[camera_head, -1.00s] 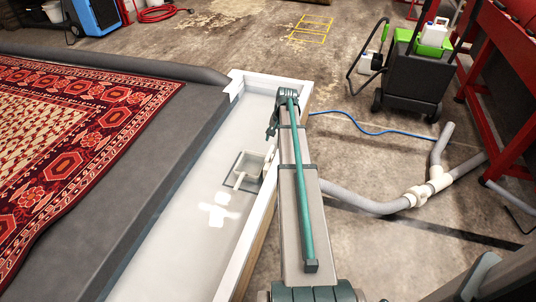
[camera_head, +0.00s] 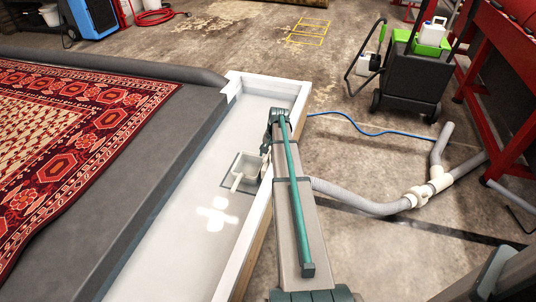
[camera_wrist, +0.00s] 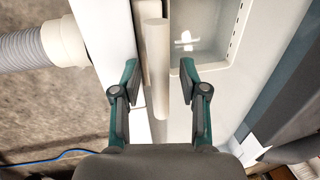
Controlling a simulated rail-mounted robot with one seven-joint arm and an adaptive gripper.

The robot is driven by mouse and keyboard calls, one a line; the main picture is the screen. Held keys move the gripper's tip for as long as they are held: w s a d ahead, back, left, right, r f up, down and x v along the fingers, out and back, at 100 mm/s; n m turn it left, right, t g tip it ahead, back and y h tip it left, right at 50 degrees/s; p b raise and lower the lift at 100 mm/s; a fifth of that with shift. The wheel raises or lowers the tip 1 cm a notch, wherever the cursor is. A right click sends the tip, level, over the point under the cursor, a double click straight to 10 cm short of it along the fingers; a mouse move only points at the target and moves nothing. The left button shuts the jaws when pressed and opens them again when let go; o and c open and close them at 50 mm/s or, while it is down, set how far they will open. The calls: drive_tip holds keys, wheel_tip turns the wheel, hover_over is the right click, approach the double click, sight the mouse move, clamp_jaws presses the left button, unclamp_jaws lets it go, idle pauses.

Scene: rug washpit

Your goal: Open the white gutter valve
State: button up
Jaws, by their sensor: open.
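The white gutter valve has a cream bar-like handle (camera_wrist: 157,70), seen in the wrist view running lengthwise between my two fingers. In the head view, a pale lever (camera_head: 238,181) shows at the square sump (camera_head: 249,160) in the white gutter. My gripper (camera_wrist: 158,82) is open, with one dark finger on each side of the bar and a visible gap on both sides. I cannot tell how deep the bar sits between the fingers. In the head view my gripper (camera_head: 267,142) is at the sump's right side, and my arm hides part of the valve.
The gutter's raised white rim (camera_head: 236,262) runs beside my arm. A grey hose (camera_head: 352,201) meets the gutter from the right and shows at upper left in the wrist view (camera_wrist: 20,52). A patterned rug (camera_head: 60,135) lies left. A black cart (camera_head: 413,80) stands far right.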

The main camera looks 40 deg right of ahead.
clamp_jaws()
wheel_tip(320, 180, up, 6)
drive_tip(key=p, duration=0.6)
drive_tip(key=shift+w+f, duration=0.1)
drive_tip(key=shift+f, duration=0.25)
unclamp_jaws()
